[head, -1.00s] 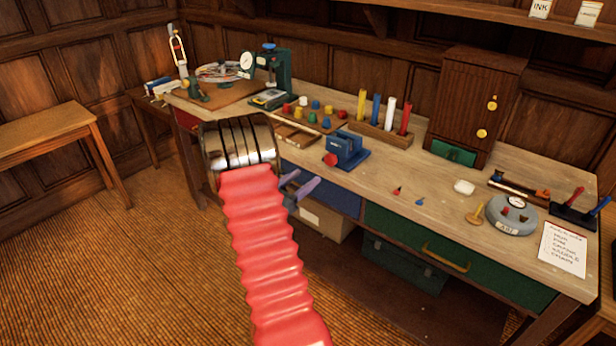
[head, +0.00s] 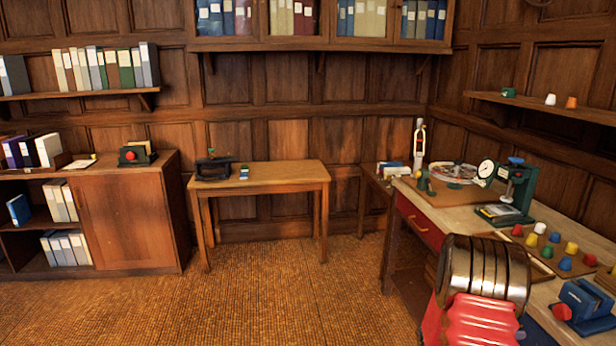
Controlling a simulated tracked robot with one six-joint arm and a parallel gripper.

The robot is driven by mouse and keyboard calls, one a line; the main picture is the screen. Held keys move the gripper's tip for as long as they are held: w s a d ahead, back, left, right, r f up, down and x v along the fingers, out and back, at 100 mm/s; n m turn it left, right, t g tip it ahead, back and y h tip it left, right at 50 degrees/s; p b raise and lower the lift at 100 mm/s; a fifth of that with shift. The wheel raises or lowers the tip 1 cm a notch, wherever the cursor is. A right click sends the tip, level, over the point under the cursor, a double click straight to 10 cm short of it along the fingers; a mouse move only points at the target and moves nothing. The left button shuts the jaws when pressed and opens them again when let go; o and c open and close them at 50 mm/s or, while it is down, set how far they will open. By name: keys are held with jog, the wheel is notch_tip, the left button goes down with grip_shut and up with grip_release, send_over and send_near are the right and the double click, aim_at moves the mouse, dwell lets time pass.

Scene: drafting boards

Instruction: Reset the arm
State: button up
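My arm shows at the lower right, a banded metal joint with a red ribbed sleeve below it. It stands in front of the near side of the workbench (head: 452,219). My gripper's fingers cannot be made out; they are out of the picture or hidden behind the arm. Whether the gripper holds anything does not show.
A small wooden table (head: 275,178) stands by the back wall with a dark device (head: 213,168) on it. A wooden cabinet (head: 125,220) is left of it. Coloured knobs and a blue vise (head: 585,303) lie on the bench near my arm. The floor (head: 290,290) ahead is clear.

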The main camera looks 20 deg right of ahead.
jog(key=s+a+r+m+g+y, duration=0.1)
jog(key=s+a+m+y, duration=0.3)
jog(key=a, duration=0.5)
jog(key=s+a+r+m+y, duration=0.1)
jog(key=s+a+m+y, duration=0.25)
jog(key=a+m, duration=0.5)
jog(key=w+a+r+m+t+y, duration=0.1)
jog(key=w+a+r+t+y, duration=0.15)
jog(key=a, duration=0.55)
jog(key=w+a+r+m+t+y, duration=0.1)
jog(key=a+r+t, duration=0.15)
jog(key=a, duration=0.55)
jog(key=w+a+r+m+t+y, duration=0.1)
jog(key=w+a+r+m+y, duration=0.15)
jog(key=a, duration=0.65)
jog(key=s+a+r+n+t+y, duration=0.2)
jog(key=a+r+t, duration=0.3)
jog(key=a+r, duration=0.5)
jog(key=shift+a+r+n+t, duration=0.15)
jog(key=shift+a+n+t, duration=0.15)
jog(key=shift+a, duration=0.7)
jog(key=shift+s, duration=0.1)
